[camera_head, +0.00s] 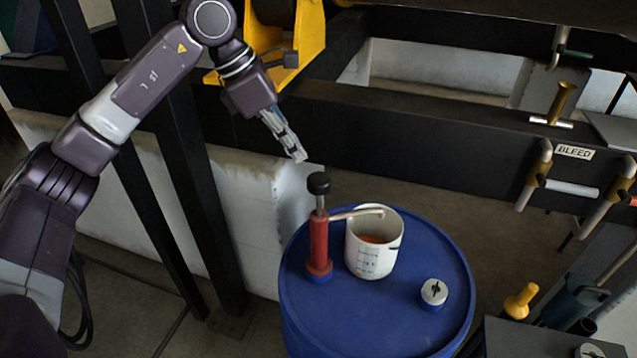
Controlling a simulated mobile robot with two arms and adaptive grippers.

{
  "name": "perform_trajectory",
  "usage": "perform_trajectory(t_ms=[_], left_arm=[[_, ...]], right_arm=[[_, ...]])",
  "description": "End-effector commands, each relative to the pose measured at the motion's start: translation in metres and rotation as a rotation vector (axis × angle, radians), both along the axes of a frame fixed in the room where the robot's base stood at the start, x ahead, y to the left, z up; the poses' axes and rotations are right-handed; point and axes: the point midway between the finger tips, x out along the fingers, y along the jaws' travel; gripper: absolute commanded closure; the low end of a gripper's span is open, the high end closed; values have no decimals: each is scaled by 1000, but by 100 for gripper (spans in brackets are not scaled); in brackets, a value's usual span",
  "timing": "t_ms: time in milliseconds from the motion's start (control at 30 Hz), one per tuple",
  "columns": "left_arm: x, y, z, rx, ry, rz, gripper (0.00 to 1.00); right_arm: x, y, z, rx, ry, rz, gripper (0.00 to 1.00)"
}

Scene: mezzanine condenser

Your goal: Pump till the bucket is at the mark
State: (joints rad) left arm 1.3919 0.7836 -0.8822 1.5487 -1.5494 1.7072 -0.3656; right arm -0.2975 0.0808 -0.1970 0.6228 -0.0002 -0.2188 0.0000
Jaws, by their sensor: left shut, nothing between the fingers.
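A red hand pump (318,245) with a black knob (319,183) stands upright on a blue drum (400,325). Its thin spout reaches right, over the rim of a white bucket (371,262). The bucket stands on the drum top and has graduation marks on its outside. Some orange-brown liquid (374,239) shows inside; its level against the marks cannot be read. My left gripper (299,155) is shut and empty, pointing down and right. Its tips are just above and left of the pump knob, seemingly apart from it. My right gripper is not in view.
A silver cap (433,292) sits on the drum's right side. Black beams cross behind, with brass-handled valves and a BLEED label (574,152) at right. A yellow-topped object (521,301) stands right of the drum. A white block wall (250,210) is at left.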

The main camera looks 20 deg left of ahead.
Motion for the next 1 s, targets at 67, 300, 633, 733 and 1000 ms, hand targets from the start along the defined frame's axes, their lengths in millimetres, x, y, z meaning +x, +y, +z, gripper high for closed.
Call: perform_trajectory(t_ms=[67,300,633,733,1000], left_arm=[[1,-4,-11,0,2,-2,100],[7,-16,-40,1,2,-2,100],[12,-23,-54,1,0,-1,100],[12,-23,-54,1,0,-1,100],[11,-23,-62,1,3,-1,100]], right_arm=[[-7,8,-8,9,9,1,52],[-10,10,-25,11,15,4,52],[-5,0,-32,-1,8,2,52],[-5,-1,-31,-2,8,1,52],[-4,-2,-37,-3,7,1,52]])
